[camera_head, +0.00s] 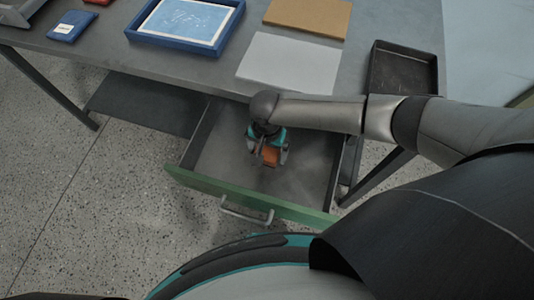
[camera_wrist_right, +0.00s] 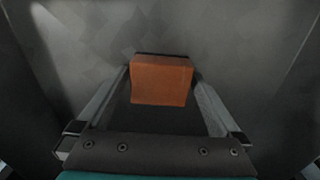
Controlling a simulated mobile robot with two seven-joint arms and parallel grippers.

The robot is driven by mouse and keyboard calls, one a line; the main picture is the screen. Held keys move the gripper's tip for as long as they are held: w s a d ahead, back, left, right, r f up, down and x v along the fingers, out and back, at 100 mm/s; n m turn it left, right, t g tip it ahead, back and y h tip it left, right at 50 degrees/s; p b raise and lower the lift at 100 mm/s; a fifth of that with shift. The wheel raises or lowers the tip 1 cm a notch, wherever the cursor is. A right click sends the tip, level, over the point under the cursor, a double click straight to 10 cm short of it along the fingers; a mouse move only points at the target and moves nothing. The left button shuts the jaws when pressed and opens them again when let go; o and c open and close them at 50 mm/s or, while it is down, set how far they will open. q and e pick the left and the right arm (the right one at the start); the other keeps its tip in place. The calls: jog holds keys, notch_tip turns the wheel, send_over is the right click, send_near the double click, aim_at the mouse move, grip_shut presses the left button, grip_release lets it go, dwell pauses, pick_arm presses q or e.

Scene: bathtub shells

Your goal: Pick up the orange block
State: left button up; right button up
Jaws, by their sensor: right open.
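The orange block (camera_head: 270,156) is inside the open drawer (camera_head: 215,160) under the table. In the right wrist view the orange block (camera_wrist_right: 161,82) shows between the two fingers. My right gripper (camera_head: 268,158) reaches down into the drawer with its fingers apart, one on each side of the block. The right wrist view also shows my right gripper (camera_wrist_right: 160,85) open, with a narrow gap visible near the block's sides. Whether the fingers touch the block cannot be told. My left gripper does not show.
The drawer's green front (camera_head: 250,198) has a metal handle (camera_head: 246,212). The grey table (camera_head: 90,38) above holds a blue-framed picture (camera_head: 184,22), a white sheet (camera_head: 290,63), a brown board (camera_head: 308,16), a black tray (camera_head: 403,72) and a small blue item (camera_head: 72,26).

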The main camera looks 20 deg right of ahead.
aim_at(267, 152)
jog(key=shift+c, duration=1.3)
jog(key=c, duration=1)
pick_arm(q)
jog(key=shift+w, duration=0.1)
pick_arm(e)
jog(key=shift+c, duration=0.2)
